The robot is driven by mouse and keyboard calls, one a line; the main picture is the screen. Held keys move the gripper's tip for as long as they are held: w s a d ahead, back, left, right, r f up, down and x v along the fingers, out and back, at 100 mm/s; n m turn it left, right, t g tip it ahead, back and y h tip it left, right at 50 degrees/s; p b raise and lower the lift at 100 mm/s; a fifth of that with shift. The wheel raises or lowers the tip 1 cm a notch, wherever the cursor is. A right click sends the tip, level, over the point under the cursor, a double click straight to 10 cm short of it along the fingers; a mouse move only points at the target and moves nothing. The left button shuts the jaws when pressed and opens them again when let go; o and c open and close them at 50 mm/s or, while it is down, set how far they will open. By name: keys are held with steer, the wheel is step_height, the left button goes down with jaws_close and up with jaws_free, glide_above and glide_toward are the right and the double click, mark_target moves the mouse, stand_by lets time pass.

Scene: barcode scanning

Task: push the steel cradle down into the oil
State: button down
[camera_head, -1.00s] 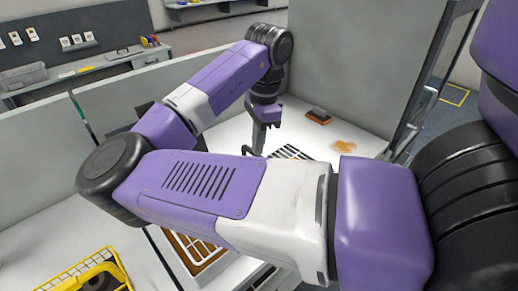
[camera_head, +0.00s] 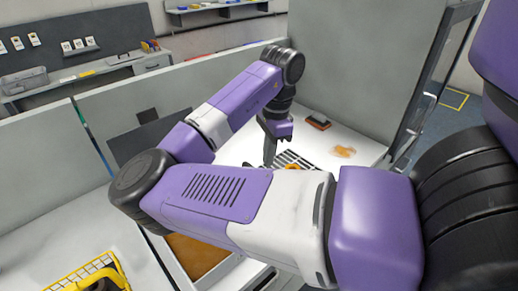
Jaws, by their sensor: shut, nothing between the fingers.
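My gripper (camera_head: 269,160) points down beside a dark slotted grate (camera_head: 296,158) on the white counter. It looks shut, with nothing seen between its fingers. The brown oil (camera_head: 195,255) shows in a vat at the lower middle, partly behind my arm. Its visible surface is plain brown, with no cradle bars showing. I cannot make out the steel cradle in the current view; my arm hides part of the vat. A small orange piece (camera_head: 291,167) shows at the grate's near edge, just above my arm.
A yellow wire basket (camera_head: 92,276) is at the lower left. An orange-and-black block (camera_head: 318,122) and an orange-brown stain (camera_head: 343,152) lie on the counter at right. Grey partition walls (camera_head: 350,60) stand behind. My forearm crosses the middle of the view.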

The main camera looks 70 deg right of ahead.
step_height(320, 180, up, 8)
steer(key=shift+s+d, duration=0.35)
steer(key=shift+f, duration=0.15)
stand_by(1.0)
